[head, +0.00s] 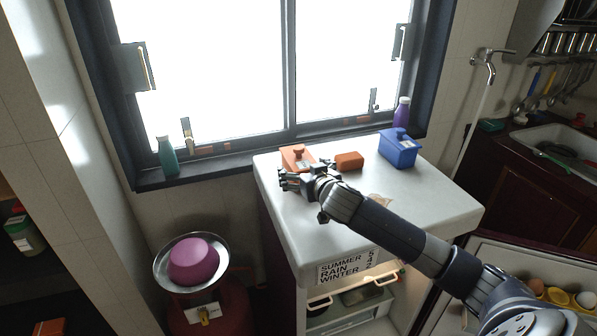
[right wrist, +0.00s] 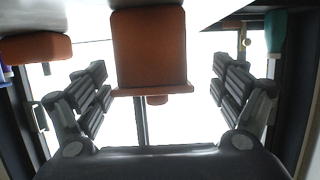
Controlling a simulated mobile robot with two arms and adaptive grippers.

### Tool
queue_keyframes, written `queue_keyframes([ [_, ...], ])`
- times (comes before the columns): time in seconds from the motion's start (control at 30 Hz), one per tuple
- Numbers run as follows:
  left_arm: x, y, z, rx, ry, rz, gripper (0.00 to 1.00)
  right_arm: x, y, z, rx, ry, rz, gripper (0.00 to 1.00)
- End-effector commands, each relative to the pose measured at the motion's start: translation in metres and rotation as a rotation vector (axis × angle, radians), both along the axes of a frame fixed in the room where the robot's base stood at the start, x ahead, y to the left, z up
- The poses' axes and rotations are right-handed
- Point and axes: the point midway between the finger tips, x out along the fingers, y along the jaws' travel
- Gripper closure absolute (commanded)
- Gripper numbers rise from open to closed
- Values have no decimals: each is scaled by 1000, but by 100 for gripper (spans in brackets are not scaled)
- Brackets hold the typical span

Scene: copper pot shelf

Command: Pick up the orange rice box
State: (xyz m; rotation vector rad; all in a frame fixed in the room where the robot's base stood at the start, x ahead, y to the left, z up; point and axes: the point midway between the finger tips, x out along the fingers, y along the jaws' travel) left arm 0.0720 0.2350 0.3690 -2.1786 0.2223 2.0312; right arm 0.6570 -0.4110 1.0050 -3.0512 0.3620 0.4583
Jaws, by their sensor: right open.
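The orange rice box (head: 297,154), with a knob on its lid, stands on the white top of the refrigerator near the window. My right gripper (head: 288,180) is at its near side and hides its lower part. In the right wrist view, which appears upside down, the orange box (right wrist: 150,48) shows between the two open finger sets of my right gripper (right wrist: 160,80). The fingers stand clear of its sides in the picture, and I cannot tell how deep the box lies between them. My left gripper is not in view.
A smaller orange-brown block (head: 349,160) lies just right of the box. A blue lidded box (head: 398,150) stands farther right. A purple bottle (head: 402,111) and a teal bottle (head: 167,157) stand by the window. The near left part of the refrigerator top (head: 300,222) is clear.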

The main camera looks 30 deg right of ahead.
Motion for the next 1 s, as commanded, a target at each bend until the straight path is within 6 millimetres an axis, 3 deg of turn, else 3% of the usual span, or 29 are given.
queue_keyframes([
  [0.17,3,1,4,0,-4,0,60,9,-3,1,0,0,-1,12],
  [0.37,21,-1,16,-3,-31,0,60,33,-15,6,-1,-1,-2,12],
  [0.5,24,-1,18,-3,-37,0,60,46,-19,-1,1,1,-1,12],
  [0.87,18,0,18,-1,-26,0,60,53,-20,-4,1,1,1,12],
  [0.9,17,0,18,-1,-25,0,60,53,-20,-4,1,1,1,14],
  [1.0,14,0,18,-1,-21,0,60,53,-20,-4,0,1,0,37],
])
